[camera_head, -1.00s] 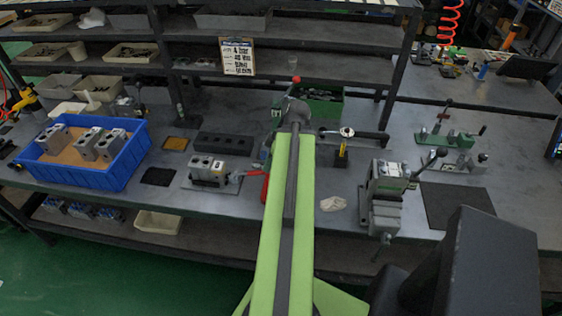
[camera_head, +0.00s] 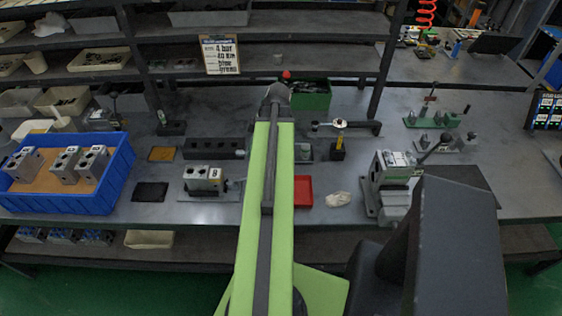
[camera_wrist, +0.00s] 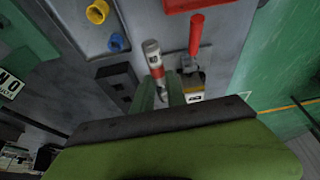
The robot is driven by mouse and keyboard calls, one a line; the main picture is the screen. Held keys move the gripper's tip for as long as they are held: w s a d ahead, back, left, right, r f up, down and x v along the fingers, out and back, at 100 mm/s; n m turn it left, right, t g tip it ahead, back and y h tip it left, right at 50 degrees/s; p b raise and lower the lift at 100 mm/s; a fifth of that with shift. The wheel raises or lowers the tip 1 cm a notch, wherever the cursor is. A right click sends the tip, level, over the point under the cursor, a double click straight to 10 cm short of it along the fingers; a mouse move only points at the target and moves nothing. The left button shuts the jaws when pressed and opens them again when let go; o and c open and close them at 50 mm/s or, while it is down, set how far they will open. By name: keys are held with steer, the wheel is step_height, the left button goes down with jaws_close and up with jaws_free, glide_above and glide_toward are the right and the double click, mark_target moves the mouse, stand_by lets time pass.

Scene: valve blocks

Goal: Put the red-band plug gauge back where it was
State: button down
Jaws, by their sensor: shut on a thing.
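In the wrist view, my gripper (camera_wrist: 164,94) has its two green fingers closed on the red-band plug gauge (camera_wrist: 153,58). The gauge is a light grey cylinder with a red band near the fingers, and its far end points up in the picture. A dark block (camera_wrist: 118,80) lies just left of it; I cannot tell the gap between them. In the head view, a long dark block with holes (camera_head: 205,148) lies on the bench left of my arm. My arm hides my gripper and the gauge there.
A grey valve block (camera_head: 203,178) sits in a fixture left of my arm. A red tray (camera_head: 303,191) and a white cloth (camera_head: 339,199) lie right of it. A blue crate (camera_head: 85,200) stands far left. A red handle (camera_wrist: 196,35) rises close to the gauge in the wrist view.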

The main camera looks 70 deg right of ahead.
steer(key=s+d, duration=0.4)
steer(key=b, duration=0.7)
glide_toward(234, 168)
steer(key=shift+w+a+f, duration=0.3)
steer(key=shift+w+f, duration=0.5)
steer(key=shift+f, duration=0.05)
steer(key=shift+w+a, duration=0.1)
steer(key=shift+w, duration=0.1)
step_height(234, 168, down, 4)
steer(key=b, duration=0.4)
steer(key=shift+f, duration=0.2)
steer(key=shift+r, duration=0.25)
steer(key=shift+f, duration=0.15)
steer(key=c, duration=1.3)
jaws_free()
steer(key=shift+c, duration=0.2)
